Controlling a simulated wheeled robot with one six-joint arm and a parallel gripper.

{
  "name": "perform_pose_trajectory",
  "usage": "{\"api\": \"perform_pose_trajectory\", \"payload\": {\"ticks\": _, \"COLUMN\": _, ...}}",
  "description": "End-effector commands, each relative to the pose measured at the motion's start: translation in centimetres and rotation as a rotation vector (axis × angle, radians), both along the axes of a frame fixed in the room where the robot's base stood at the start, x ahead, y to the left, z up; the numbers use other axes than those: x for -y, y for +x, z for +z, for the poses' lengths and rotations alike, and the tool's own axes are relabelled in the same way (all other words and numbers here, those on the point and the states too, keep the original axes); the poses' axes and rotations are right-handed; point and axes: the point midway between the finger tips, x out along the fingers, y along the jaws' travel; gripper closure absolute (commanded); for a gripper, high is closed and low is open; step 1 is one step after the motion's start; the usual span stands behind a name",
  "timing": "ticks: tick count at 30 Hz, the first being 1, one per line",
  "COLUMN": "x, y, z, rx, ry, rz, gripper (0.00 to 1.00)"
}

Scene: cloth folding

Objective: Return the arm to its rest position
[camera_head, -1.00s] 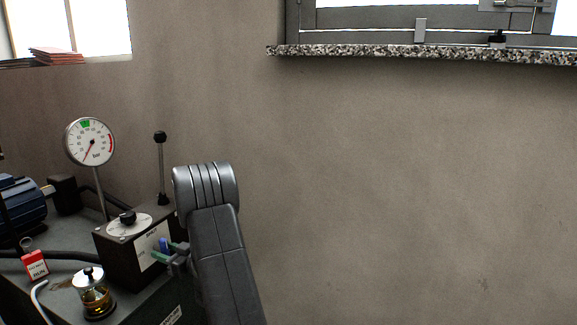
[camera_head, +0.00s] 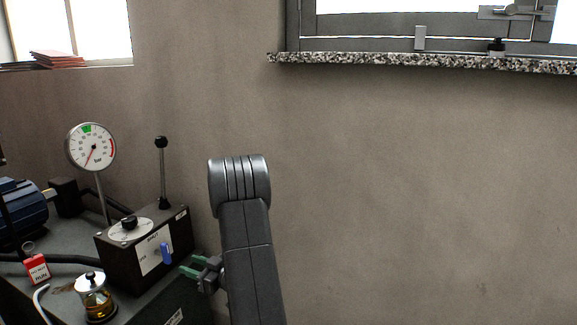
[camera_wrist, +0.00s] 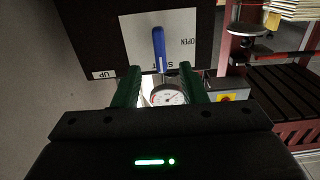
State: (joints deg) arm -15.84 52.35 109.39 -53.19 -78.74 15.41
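My arm stands upright in the middle of the head view. My gripper (camera_head: 188,268), with green fingers, is just right of the black control box (camera_head: 122,260), apart from it and level with its lower right part. In the wrist view my gripper (camera_wrist: 160,72) shows two green fingers spread apart with nothing between them; a gauge shows through the gap in the background. A blue lever (camera_head: 166,253) sits on the box's white label plate. In the wrist view the blue lever (camera_wrist: 158,48) is beyond the fingertips, clear of them.
A round gauge (camera_head: 91,147) on a post, a black-knobbed lever (camera_head: 162,175), a blue motor (camera_head: 20,210), a glass oiler (camera_head: 95,298) and a red tag (camera_head: 37,268) stand on the left. A stone sill (camera_head: 400,60) juts from the wall above. Space right of my arm looks clear.

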Motion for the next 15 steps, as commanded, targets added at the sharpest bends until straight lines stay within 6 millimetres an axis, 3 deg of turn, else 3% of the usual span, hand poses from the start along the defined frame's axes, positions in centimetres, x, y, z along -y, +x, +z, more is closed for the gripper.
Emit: {"api": "perform_pose_trajectory", "payload": {"ticks": 15, "x": -9.7, "y": 3.9, "z": -0.1, "rx": 0.003, "ry": 0.002, "rz": 0.003, "gripper": 0.62}}
